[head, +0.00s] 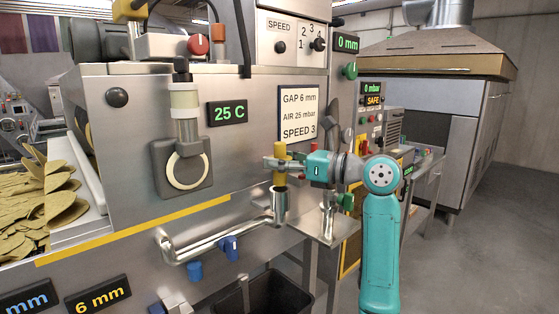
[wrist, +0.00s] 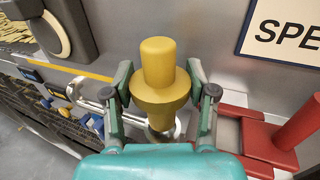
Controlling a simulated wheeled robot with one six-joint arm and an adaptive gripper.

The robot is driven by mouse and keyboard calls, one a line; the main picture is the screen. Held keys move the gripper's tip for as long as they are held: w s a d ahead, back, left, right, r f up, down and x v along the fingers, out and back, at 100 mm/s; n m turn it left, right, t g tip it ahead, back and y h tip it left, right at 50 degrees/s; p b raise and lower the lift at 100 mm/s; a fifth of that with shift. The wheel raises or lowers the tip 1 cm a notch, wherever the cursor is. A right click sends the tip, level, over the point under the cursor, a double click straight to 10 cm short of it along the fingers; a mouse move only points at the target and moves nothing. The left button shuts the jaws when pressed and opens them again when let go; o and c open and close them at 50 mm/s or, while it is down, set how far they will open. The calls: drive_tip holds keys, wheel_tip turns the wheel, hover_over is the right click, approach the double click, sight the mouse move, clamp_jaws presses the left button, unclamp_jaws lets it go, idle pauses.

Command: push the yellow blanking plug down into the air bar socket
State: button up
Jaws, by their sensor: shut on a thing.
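The yellow blanking plug (head: 279,149) is upright in my gripper (head: 281,164), with a narrower top above a wide collar. In the wrist view the plug (wrist: 158,62) stands between the two fingers of my gripper (wrist: 161,92), which are shut on it. The air bar socket (head: 279,204) is an upright metal cup at the right end of the bent steel pipe. The plug's lower end is right over the socket mouth; I cannot tell if it has entered. In the wrist view the socket (wrist: 163,134) is mostly hidden behind the plug.
The steel machine panel with a sign (head: 299,115) stands close behind my gripper. Blue valve handles (head: 229,248) are below the pipe (head: 215,243). A black bin (head: 265,297) is underneath. In the wrist view a red part (wrist: 262,143) is at the right. Open floor lies to the right.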

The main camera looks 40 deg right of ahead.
sight(286, 173)
drive_tip(key=shift+f, duration=1.45)
idle(0.7)
drive_tip(key=shift+r, duration=0.2)
drive_tip(key=shift+r, duration=0.95)
drive_tip(key=shift+f, duration=1.15)
idle(0.9)
drive_tip(key=o, duration=1.3)
drive_tip(key=shift+c, duration=0.2)
drive_tip(key=v, duration=1.2)
